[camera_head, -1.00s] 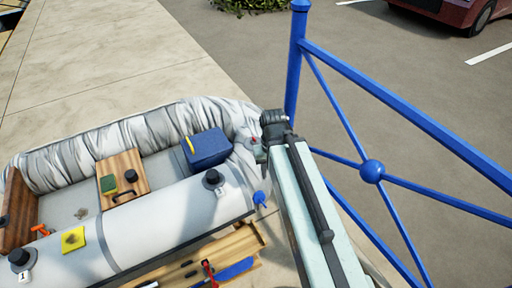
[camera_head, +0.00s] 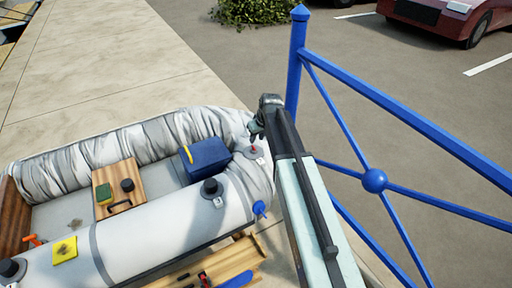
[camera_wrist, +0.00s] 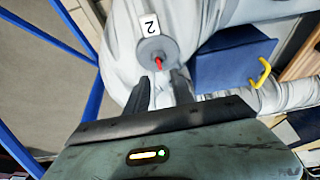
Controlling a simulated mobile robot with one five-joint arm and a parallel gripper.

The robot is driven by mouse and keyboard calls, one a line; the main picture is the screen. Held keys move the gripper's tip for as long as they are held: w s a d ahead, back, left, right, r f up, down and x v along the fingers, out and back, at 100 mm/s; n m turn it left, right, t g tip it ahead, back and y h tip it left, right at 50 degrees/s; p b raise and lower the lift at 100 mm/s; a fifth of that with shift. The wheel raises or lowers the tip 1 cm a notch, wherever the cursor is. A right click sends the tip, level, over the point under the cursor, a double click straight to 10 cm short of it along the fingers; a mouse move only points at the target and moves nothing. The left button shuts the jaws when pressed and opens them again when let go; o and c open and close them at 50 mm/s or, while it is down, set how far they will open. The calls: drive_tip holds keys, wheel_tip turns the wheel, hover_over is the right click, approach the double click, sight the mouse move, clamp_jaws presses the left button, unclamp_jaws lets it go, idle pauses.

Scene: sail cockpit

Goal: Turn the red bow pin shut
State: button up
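The red bow pin (camera_wrist: 158,63) stands out from a round grey valve base (camera_wrist: 156,50) marked by a white label with a 2, on the pale inflatable boat's bow. In the head view the red pin (camera_head: 253,149) shows at the boat's right end, just below my gripper (camera_head: 257,132). In the wrist view my gripper (camera_wrist: 163,92) is open, its two dark fingers apart with the pin just past and between their tips. I see nothing between the fingers themselves. Whether a finger touches the pin I cannot tell.
A blue box with a yellow handle (camera_head: 205,159) sits in the boat close to the pin. A blue railing (camera_head: 374,180) runs along the right of my arm. A black-capped valve (camera_head: 212,188) is on the near tube. Paving behind the boat is clear.

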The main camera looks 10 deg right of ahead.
sight(253, 146)
drive_tip(key=b+x, duration=0.6)
drive_tip(key=x, duration=0.1)
drive_tip(key=shift+w+f, duration=0.1)
drive_tip(key=shift+f, duration=0.25)
drive_tip(key=shift+r, duration=0.15)
